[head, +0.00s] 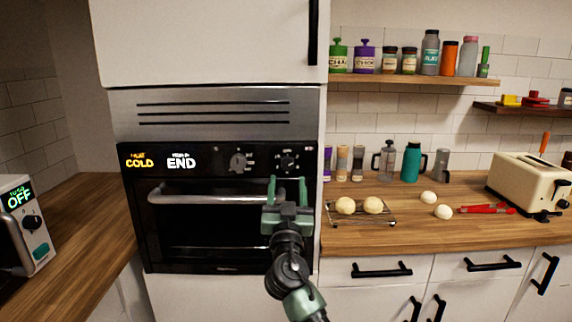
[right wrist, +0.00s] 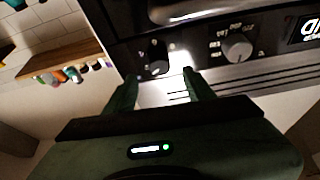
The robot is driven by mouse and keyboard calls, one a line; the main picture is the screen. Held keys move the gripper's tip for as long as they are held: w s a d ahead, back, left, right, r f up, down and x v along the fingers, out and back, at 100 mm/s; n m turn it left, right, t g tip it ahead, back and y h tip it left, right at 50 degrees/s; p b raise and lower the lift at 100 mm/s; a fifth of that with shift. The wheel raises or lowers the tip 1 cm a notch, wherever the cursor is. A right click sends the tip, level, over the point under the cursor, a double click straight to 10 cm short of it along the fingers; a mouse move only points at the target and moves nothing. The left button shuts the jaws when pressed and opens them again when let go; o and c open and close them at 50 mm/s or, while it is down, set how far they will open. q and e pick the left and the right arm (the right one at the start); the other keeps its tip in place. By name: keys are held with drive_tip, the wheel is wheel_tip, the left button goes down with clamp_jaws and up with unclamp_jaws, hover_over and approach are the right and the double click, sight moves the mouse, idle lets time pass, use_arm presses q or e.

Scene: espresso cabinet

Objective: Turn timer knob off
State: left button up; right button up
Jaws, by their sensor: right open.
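The oven's black panel carries two round knobs, a left knob (head: 238,161) and a right knob (head: 289,161). Its displays read COLD (head: 139,162) and END (head: 181,162); the small words above are hard to read. My right gripper (head: 287,183) is open and empty, just below and in front of the right knob. In the right wrist view, which is turned over, the right knob (right wrist: 154,57) lies just beyond my open fingertips (right wrist: 160,75). The left knob (right wrist: 238,47) sits to the side with printed marks around it. No contact is clear. My left gripper is out of view.
The oven's handle bar (head: 205,198) runs below the panel, close to my right gripper. A small appliance (head: 25,225) showing OFF stands at far left. A counter (head: 420,235) with a rack of buns (head: 360,221) and a toaster (head: 527,182) lies right.

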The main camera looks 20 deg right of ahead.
sight(288, 167)
drive_tip(key=p+x, duration=0.1)
drive_tip(key=x, duration=0.4)
drive_tip(key=shift+w+r, duration=0.1)
drive_tip(key=shift+r, duration=0.1)
drive_tip(key=shift+w+d, duration=0.2)
drive_tip(key=shift+w, duration=0.2)
clamp_jaws()
